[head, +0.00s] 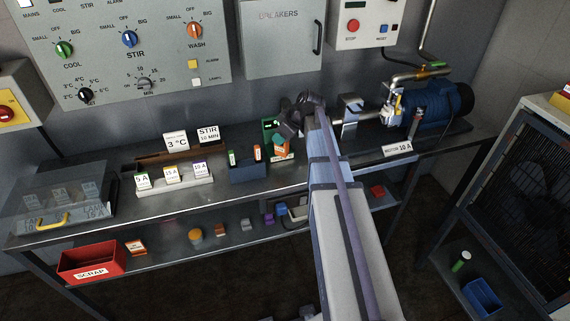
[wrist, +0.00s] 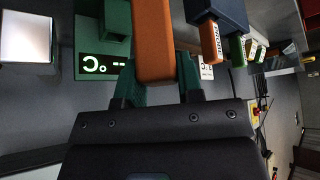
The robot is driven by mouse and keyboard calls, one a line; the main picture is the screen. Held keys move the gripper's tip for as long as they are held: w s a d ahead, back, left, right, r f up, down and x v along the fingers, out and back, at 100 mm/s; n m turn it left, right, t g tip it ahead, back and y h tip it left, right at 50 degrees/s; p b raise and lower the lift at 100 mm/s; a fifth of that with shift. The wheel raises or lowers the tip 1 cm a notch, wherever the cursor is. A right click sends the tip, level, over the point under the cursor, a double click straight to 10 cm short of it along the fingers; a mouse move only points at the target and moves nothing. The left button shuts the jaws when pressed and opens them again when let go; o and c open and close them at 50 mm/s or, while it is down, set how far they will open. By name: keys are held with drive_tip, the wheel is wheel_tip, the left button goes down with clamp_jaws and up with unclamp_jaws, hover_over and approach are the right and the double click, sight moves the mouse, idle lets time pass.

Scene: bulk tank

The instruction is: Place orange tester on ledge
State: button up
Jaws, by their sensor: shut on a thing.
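The orange tester (wrist: 153,40) is between the two green fingers of my gripper (wrist: 158,82) in the wrist view, and the gripper is shut on it. In the head view the orange tester (head: 281,147) shows small, below the dark wrist of my gripper (head: 281,138), over the back part of the bench. A green unit with a lit display (head: 270,127) stands just behind it; this unit also shows left of the tester in the wrist view (wrist: 103,66). I cannot tell which surface is the ledge, or whether the tester touches anything below.
A dark blue holder (head: 248,173) with a green and an orange piece stands left of my gripper. Further left are a white card rack (head: 175,187) and a clear-lidded box (head: 65,205). A blue motor (head: 437,106) stands right. The bench front (head: 150,222) is clear.

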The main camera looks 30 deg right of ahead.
sight(282, 151)
wheel_tip(282, 151, down, 7)
drive_tip(key=b, duration=0.5)
drive_tip(key=shift+f, duration=0.15)
drive_tip(key=shift+r, duration=0.3)
drive_tip(key=shift+f, duration=0.25)
drive_tip(key=o, duration=0.9)
drive_tip(key=shift+o, duration=0.2)
drive_tip(key=shift+r, duration=0.1)
